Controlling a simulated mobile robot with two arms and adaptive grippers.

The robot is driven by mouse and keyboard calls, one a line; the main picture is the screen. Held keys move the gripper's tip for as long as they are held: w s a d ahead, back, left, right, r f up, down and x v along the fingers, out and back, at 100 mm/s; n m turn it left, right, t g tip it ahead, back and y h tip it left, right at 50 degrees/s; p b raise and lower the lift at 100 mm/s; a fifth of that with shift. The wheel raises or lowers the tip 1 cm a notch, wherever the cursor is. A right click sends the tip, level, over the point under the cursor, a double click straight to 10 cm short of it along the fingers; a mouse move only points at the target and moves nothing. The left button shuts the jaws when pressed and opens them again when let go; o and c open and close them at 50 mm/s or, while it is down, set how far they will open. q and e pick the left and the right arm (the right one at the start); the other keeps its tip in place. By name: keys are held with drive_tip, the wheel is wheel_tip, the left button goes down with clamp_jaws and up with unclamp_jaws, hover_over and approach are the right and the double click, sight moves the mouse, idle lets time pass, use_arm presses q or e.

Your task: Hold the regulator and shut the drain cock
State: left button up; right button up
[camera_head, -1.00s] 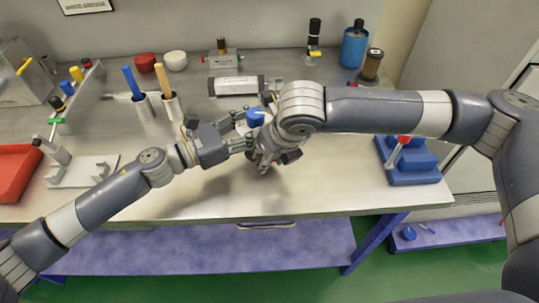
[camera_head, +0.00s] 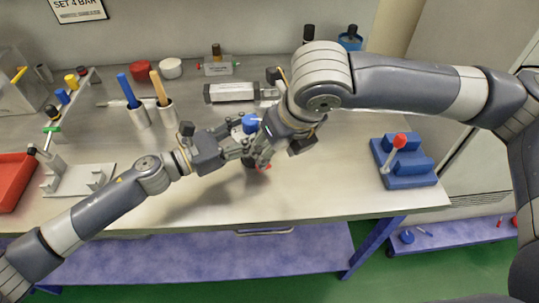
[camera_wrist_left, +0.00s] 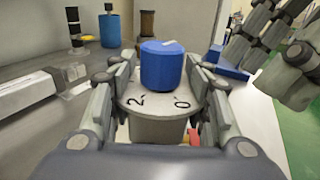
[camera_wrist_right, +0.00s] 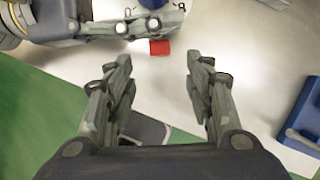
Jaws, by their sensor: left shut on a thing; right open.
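The regulator has a blue knob (camera_wrist_left: 163,66) above a pale round plate with dark numerals (camera_wrist_left: 160,96); the knob also shows in the head view (camera_head: 250,122). My left gripper (camera_head: 243,148) is shut around the regulator just below the knob, a finger on each side. A red piece (camera_wrist_right: 160,47), apparently the drain cock's handle, shows low on the regulator, and in the head view (camera_head: 264,167) below the right gripper. My right gripper (camera_wrist_right: 160,85) is open and empty, close to the red piece but apart from it. The cock's body is hidden.
A blue block with a red-topped lever (camera_head: 408,165) stands at the right of the table. Tools in holders (camera_head: 140,117) and a red tray (camera_head: 14,180) are at left. The front middle table is clear.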

drive_tip(key=shift+v, duration=1.4)
use_arm(q)
drive_tip(key=o, duration=1.4)
drive_tip(key=shift+c, duration=0.2)
